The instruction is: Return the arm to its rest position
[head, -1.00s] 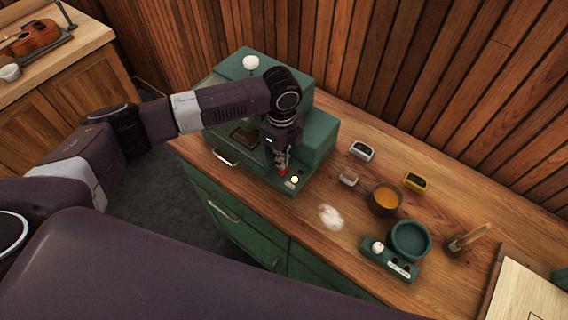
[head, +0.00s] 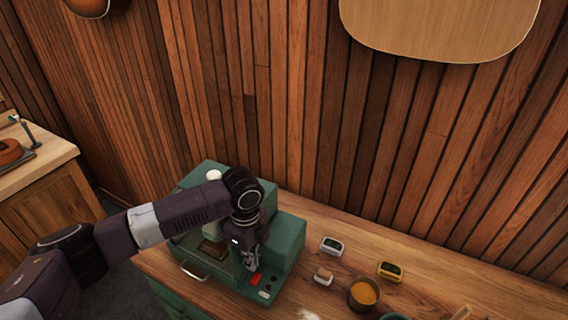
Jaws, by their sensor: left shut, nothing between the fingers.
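My left arm comes in from the left and reaches over a green machine (head: 287,242) on the wooden counter. My left gripper (head: 252,268) points down at the front of the machine, just above its control strip with a red button (head: 256,280) and a pale switch (head: 264,294). The gripper is shut and holds nothing. I cannot tell whether its fingertips touch the machine. My right gripper is not in view.
On the counter (head: 420,262) right of the machine stand a white-grey device (head: 331,246), a small pale block (head: 323,276), an orange-filled cup (head: 364,293) and a yellow device (head: 390,271). A slatted wood wall (head: 300,120) rises behind.

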